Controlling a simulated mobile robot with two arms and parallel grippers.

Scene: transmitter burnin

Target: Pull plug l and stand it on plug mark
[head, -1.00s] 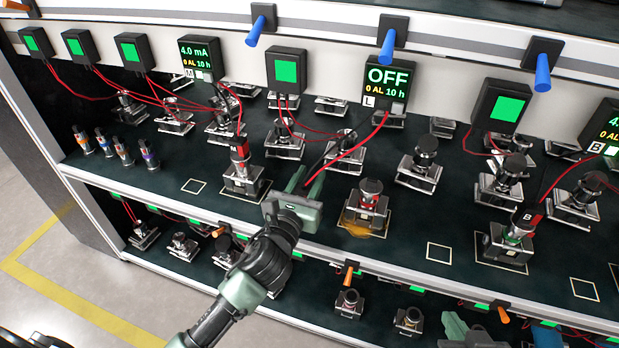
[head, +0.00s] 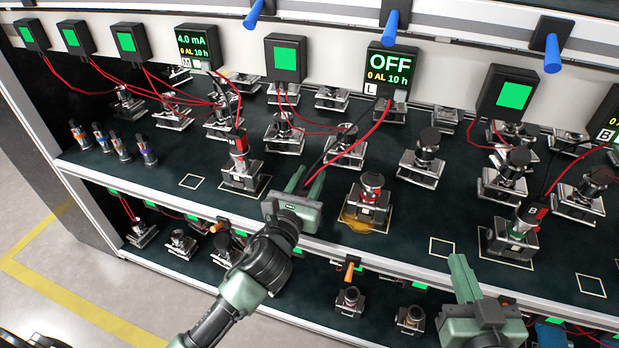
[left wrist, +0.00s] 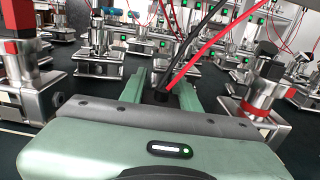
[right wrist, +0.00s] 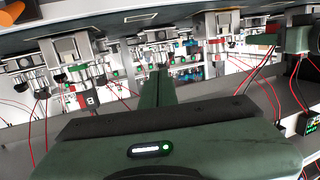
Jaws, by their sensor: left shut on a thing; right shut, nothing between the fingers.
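My left gripper (head: 300,184) is shut on plug l, held above the front of the shelf. In the left wrist view plug l (left wrist: 161,96) is a small dark piece between the fingers, with a red and a black cable rising from it. The red cable runs to the box marked L (head: 391,72), which reads OFF. Empty white outlined squares lie on the shelf, one at left (head: 192,181) and one right of centre (head: 441,247); I cannot tell which is plug mark. My right gripper (head: 462,268) is shut and empty at the shelf's front edge.
A transmitter with a red band (head: 371,190) stands right of my left gripper, beside an amber patch (head: 355,222). Transmitter M (head: 240,165) stands to the left and B (head: 520,220) to the right. Blue pegs (head: 552,55) stick out above. A lower shelf holds more units.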

